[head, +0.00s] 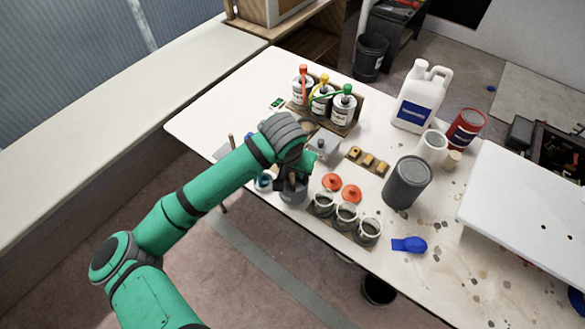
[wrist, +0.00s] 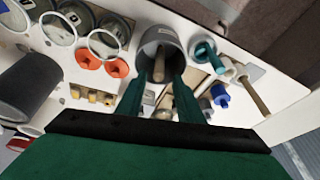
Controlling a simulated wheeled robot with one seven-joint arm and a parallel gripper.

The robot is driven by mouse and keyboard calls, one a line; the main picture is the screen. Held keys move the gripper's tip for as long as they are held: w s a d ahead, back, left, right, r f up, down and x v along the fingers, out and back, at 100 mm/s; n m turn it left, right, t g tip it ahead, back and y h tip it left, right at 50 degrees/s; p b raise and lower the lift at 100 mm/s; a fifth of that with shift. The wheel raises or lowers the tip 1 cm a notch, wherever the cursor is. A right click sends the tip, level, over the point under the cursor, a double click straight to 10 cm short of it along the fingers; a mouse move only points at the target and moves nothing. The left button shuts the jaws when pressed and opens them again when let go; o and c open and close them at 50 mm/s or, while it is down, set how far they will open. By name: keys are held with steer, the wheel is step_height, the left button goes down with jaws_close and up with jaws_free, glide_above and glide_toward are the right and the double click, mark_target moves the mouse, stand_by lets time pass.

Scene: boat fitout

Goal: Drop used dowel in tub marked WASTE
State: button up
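The grey tub (head: 293,194) stands near the table's front edge, directly under my gripper (head: 291,176). In the wrist view the tub (wrist: 176,38) is seen from above, with a pale label whose wording I cannot read. A short wooden dowel (wrist: 160,66) shows inside the tub's mouth, between my two green fingertips (wrist: 160,72). The fingers are apart, with a visible gap on each side of the dowel, so my gripper looks open. How deep the dowel sits in the tub is unclear. In the head view my gripper hides the dowel.
Several open tins (head: 346,215) and two orange lids (head: 341,188) lie right of the tub. A dark grey can (head: 407,183), a blue item (head: 409,244) and a white jug (head: 420,98) are farther right. A teal cup (head: 264,182) is close left.

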steer(key=v, duration=1)
steer(key=shift+r, duration=0.4)
steer(key=shift+s, duration=0.2)
